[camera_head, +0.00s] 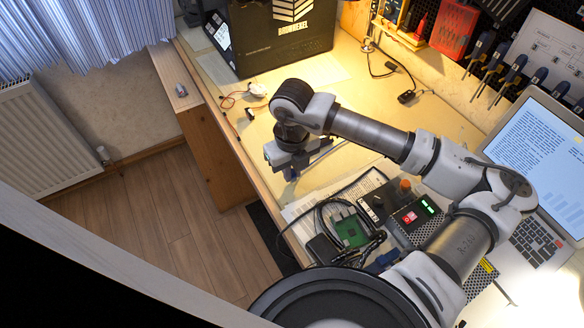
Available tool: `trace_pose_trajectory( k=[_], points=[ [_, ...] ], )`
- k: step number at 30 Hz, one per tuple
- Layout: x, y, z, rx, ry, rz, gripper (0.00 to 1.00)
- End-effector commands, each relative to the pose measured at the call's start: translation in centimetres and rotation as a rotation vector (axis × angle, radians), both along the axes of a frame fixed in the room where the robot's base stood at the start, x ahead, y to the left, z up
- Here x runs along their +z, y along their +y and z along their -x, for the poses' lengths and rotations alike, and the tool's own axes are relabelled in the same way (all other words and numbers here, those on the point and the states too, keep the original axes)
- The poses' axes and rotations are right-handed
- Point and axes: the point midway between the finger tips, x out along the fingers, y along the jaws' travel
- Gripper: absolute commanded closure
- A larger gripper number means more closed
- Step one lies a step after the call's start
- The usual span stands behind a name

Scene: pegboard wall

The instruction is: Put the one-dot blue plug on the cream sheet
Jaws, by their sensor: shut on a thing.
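My gripper (289,169) is over the left part of the desk, pointing down, shut on a small bluish thing (290,176) that looks like the blue plug. It is mostly hidden by the fingers and too small for any dot to show. I cannot tell whether it touches the desk. A pale cream sheet (325,72) lies flat in front of the black box, farther back than my gripper. Another pale sheet (215,68) lies to its left.
The black box (280,40) stands at the back. Small wired parts (257,90) lie left of my arm. A green circuit board (350,231), cables and a power supply (412,218) crowd the front. A laptop (540,165) stands right. The desk's left edge is close to my gripper.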

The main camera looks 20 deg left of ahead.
Motion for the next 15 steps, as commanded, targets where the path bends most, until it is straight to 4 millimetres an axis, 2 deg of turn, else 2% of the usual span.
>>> trace_pose_trajectory(
  k=[6,7,11,12,15],
  points=[
    [-0.44,0.01,0.01,0.0,0.0,0.0,1.0],
    [-0.38,0.01,0.02,0.001,0.001,-0.001,0.85],
    [-0.26,0.02,0.02,0.001,0.001,-0.001,0.69],
    [-0.26,0.02,0.02,0.001,0.001,-0.001,0.65],
    [-0.26,0.02,0.02,0.001,0.001,-0.001,0.65]
  ],
)
